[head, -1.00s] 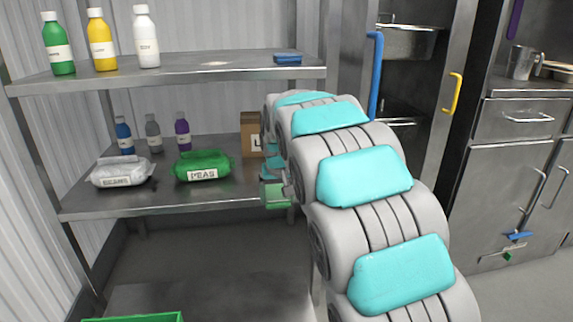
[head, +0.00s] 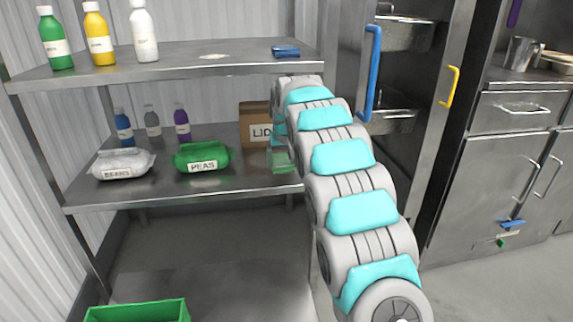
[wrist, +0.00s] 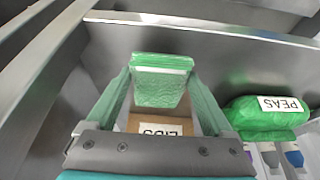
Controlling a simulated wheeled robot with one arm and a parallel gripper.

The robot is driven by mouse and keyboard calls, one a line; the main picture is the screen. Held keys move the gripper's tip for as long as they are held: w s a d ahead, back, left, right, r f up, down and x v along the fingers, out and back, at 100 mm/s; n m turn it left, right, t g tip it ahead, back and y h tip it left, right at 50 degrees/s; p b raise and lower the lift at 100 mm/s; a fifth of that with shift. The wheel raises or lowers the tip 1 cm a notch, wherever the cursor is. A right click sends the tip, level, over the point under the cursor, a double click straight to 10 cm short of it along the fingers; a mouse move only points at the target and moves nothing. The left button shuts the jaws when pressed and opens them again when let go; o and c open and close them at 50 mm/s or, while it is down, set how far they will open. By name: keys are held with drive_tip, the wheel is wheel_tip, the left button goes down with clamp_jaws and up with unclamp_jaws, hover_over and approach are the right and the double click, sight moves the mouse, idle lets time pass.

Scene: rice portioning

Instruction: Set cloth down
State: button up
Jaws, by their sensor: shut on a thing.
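A green folded cloth (wrist: 160,88) with a pale band is held between the fingertips of my gripper (wrist: 161,70) in the wrist view. The gripper is shut on it. In the head view the cloth (head: 283,163) shows at the right end of the middle shelf (head: 240,185), in front of the cardboard box. My arm hides part of that area. I cannot tell whether the cloth touches the shelf.
Left of the cloth are the green PEAS bag (head: 202,155) and white BEANS bag (head: 123,165), with small bottles behind. The cardboard box (head: 254,122) is close behind my gripper. A blue folded item (head: 286,51) lies on the top shelf (head: 180,68).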

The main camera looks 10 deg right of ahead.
sight(286, 157)
drive_tip(key=shift+w+d+f+p, duration=0.1)
drive_tip(key=shift+w+d, duration=0.25)
drive_tip(key=shift+w, duration=0.35)
drive_tip(key=shift+w+d+p, duration=0.1)
drive_tip(key=shift+w+d, duration=0.2)
drive_tip(key=shift+w, duration=0.35)
drive_tip(key=shift+w+d+f+p, duration=0.1)
drive_tip(key=shift+w+d, duration=0.25)
drive_tip(key=shift+w, duration=0.35)
drive_tip(key=shift+f, duration=1.75)
drive_tip(key=shift+f, duration=0.15)
drive_tip(key=o, duration=1.2)
